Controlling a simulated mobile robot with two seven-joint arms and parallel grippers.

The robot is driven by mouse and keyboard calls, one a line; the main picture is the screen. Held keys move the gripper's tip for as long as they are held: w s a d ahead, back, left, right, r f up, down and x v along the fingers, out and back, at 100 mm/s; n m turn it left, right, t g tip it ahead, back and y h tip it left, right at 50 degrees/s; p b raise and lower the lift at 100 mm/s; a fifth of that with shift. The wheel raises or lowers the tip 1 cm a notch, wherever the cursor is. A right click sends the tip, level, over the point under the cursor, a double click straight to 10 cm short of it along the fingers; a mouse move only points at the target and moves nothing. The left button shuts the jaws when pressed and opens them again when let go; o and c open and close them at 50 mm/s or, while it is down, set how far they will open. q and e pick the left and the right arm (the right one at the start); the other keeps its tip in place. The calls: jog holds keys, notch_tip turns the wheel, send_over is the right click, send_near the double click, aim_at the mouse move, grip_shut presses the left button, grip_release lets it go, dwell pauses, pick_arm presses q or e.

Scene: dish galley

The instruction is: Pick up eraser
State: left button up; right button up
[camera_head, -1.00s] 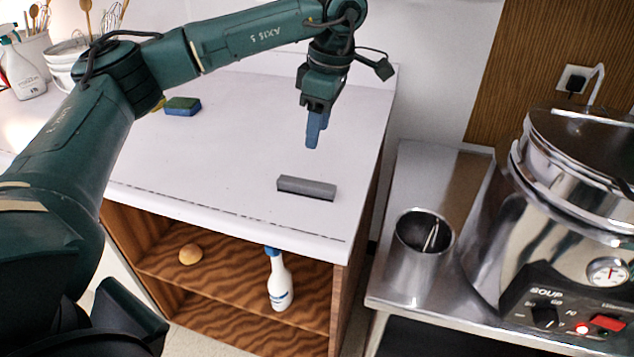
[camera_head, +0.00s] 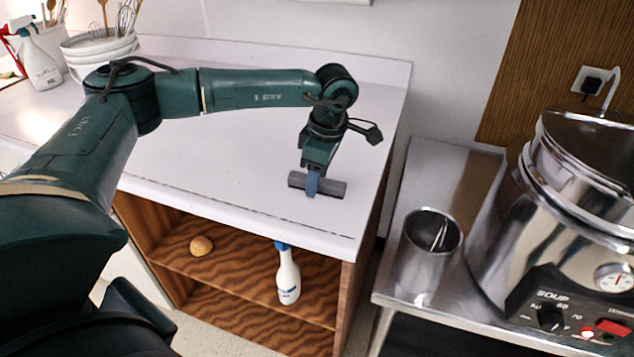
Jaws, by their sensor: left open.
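The eraser is a grey bar with a dark underside (camera_head: 332,188). It lies on the white counter (camera_head: 230,165) near the front right corner. My left gripper (camera_head: 312,190) points down at the eraser, with its blue fingers at the bar's middle. One finger shows in front of the near side and hides part of the bar; the far finger is hidden. The gripper is open, and the eraser still rests on the counter. My right gripper is not in view.
A shelf under the counter holds a white spray bottle (camera_head: 288,278) and a round tan item (camera_head: 201,246). A metal cup (camera_head: 427,262) and a soup kettle (camera_head: 560,215) stand on the steel table at right. Another spray bottle (camera_head: 42,66) and utensil pots are at back left.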

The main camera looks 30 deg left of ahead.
pick_arm(q)
jog(key=shift+c, duration=0.2)
jog(key=c, duration=1)
notch_tip(320, 180, up, 10)
jog(key=shift+r+b, duration=0.1)
jog(key=shift+b, duration=0.25)
jog(key=o, duration=0.4)
jog(key=c, duration=0.3)
